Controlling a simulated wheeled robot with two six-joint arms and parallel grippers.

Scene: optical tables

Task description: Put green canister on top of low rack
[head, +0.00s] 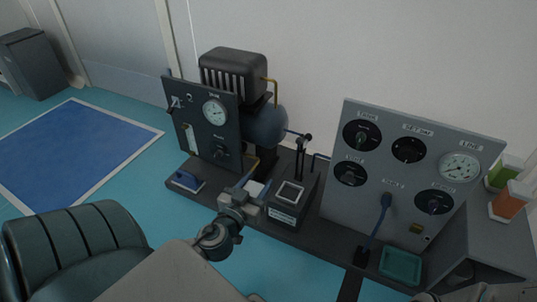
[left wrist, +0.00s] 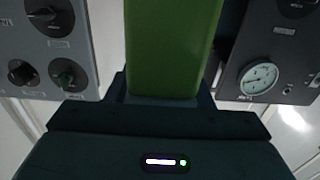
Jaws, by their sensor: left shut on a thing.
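My left gripper (head: 254,189) reaches in over the front edge of the dark bench, between the dark gauge panel and the grey panel. In the left wrist view, a tall green canister (left wrist: 172,45) stands up between the jaws, and the gripper is shut on it. In the head view the held canister cannot be made out clearly at the gripper. Another green block-like thing (head: 503,172) stands at the far right. I cannot pick out a low rack for sure.
The dark panel (head: 202,128) with a gauge stands at the left of the bench, the grey knob panel (head: 400,190) at the right. An orange container (head: 510,200) and a teal tray (head: 401,265) are at the right. A dark green chair (head: 75,250) is at the front left.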

